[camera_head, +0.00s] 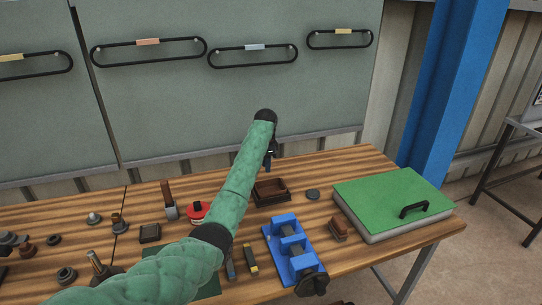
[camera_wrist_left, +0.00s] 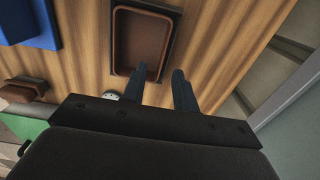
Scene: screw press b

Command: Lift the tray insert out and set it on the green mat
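The tray insert (camera_head: 271,190) is a small brown rectangular tray on the wooden bench. It seems to sit in a darker holder, whose rim shows in the left wrist view (camera_wrist_left: 174,20) around the insert (camera_wrist_left: 143,42). My left gripper (camera_head: 270,160) is raised above the bench, just behind the insert in the head view. In the left wrist view, its two fingers (camera_wrist_left: 159,72) are apart with nothing between them, and one fingertip overlaps the insert's near end in the picture. A dark green mat (camera_head: 208,288) shows partly at the front, largely hidden by my left arm. My right gripper is out of view.
A blue vise (camera_head: 288,247) stands front right of the insert. A green-topped case (camera_head: 392,200) with a black handle is at right. A red round item (camera_head: 198,210) is beside my arm. A small disc (camera_head: 312,194) lies right of the insert. Several small parts lie at left.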

